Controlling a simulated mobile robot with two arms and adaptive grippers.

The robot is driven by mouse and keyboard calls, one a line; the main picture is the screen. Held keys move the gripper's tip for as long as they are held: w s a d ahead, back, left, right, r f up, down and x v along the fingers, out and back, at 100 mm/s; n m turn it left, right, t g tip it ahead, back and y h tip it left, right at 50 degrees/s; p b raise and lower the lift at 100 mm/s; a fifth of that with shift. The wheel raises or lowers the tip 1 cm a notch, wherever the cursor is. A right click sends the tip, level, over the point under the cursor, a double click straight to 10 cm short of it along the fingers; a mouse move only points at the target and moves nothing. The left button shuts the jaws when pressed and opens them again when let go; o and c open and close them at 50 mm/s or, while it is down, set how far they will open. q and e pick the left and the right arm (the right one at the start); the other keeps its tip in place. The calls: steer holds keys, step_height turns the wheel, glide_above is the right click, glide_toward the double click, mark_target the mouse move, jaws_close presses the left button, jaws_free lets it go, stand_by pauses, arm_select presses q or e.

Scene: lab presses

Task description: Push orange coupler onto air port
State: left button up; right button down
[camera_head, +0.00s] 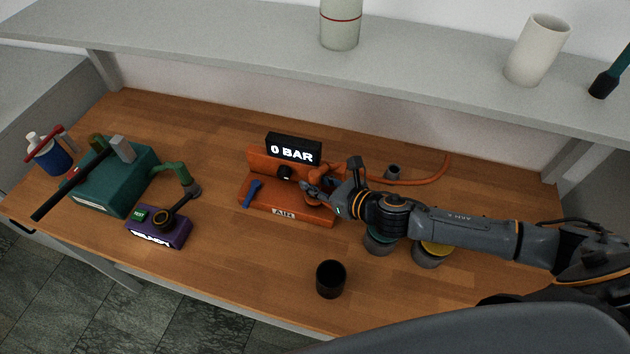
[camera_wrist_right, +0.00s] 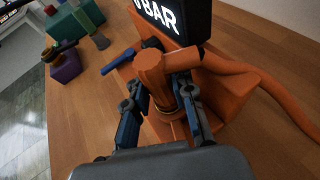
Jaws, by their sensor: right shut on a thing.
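The orange coupler (camera_wrist_right: 155,72) sits between the two fingers of my right gripper (camera_wrist_right: 163,92), which is shut on it in the right wrist view. An orange hose (camera_wrist_right: 268,83) runs from the coupler's side to the right. The orange air station (camera_head: 290,207), labelled AIR, stands mid-table under a black display (camera_head: 293,150) reading 0 BAR. In the head view my right gripper (camera_head: 318,188) is over the station's front right part and mostly hides the coupler. A brass-coloured ring (camera_wrist_right: 172,113) shows below the coupler; I cannot tell whether the coupler is seated on the port. My left gripper is not in view.
A blue lever (camera_head: 251,193) is on the station's left. A black cup (camera_head: 331,279) stands in front. Round pots (camera_head: 427,255) stand under my right forearm. A teal press (camera_head: 112,182) and purple test box (camera_head: 158,232) are at left. A grey shelf (camera_head: 220,60) overhangs the back.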

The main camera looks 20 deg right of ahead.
steer(key=shift+f, duration=0.15)
steer(key=c, duration=1)
jaws_free()
steer(key=shift+c, duration=0.2)
steer(key=v, duration=1.2)
steer(key=shift+a, duration=0.1)
